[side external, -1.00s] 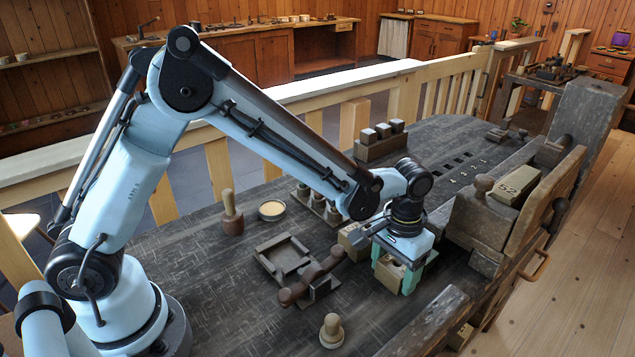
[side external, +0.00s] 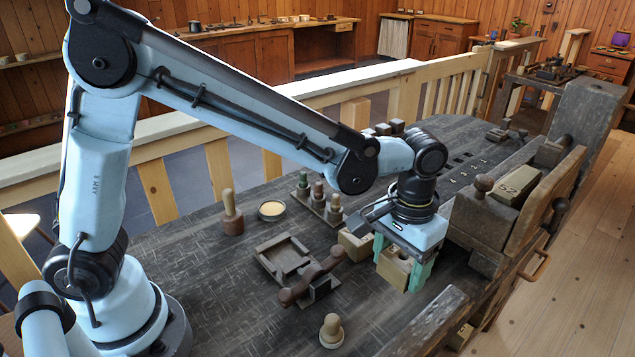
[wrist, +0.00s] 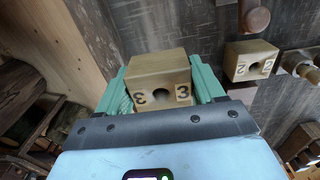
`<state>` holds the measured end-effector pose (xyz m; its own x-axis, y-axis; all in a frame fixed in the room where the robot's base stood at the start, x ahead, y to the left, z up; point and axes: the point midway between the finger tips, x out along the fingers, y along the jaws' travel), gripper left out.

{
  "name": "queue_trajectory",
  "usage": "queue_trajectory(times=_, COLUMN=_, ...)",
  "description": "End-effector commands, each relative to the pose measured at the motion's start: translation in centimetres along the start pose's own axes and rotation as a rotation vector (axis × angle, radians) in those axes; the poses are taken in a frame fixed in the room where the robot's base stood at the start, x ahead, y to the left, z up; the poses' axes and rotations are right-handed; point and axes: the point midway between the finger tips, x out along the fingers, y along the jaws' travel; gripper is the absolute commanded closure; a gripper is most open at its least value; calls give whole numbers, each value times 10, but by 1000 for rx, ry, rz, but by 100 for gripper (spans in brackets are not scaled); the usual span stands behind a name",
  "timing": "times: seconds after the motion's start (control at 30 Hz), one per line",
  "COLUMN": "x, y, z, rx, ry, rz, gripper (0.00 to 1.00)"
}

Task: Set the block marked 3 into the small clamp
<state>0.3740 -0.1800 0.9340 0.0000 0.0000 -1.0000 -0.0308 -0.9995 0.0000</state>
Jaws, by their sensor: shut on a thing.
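The wooden block marked 3 (side external: 392,268) is between the fingers of my gripper (side external: 404,266). In the wrist view the same block (wrist: 158,68) shows a 3 on two faces and a round hole or notch between them. My gripper (wrist: 162,86) is shut on it, one green finger on each side. The block appears a little above the dark bench, though its underside is hidden. The small clamp (side external: 316,287), dark wood with a knobbed handle, stands left of my gripper. No block shows in it.
A block marked 2 (side external: 352,244) stands close to the left of my gripper; it also shows in the wrist view (wrist: 248,68). A square wooden tray (side external: 262,259) lies behind the clamp. A peg (side external: 332,330) stands in front. A big vise (side external: 485,225) holding a block marked 52 (side external: 514,187) is right.

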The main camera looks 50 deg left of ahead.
Motion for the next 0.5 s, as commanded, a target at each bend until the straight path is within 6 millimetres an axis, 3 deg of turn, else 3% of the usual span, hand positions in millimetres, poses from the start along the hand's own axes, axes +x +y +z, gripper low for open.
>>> queue_trajectory(times=0.1, x=-16, y=17, z=20, rx=5, ry=0, rz=0, gripper=63)
queue_trajectory(times=0.3, x=-32, y=36, z=41, rx=2, ry=0, rz=0, gripper=63)
queue_trajectory(times=0.4, x=-37, y=38, z=46, rx=-11, ry=0, rz=0, gripper=63)
queue_trajectory(times=0.5, x=-38, y=28, z=46, rx=-83, ry=0, rz=0, gripper=63)
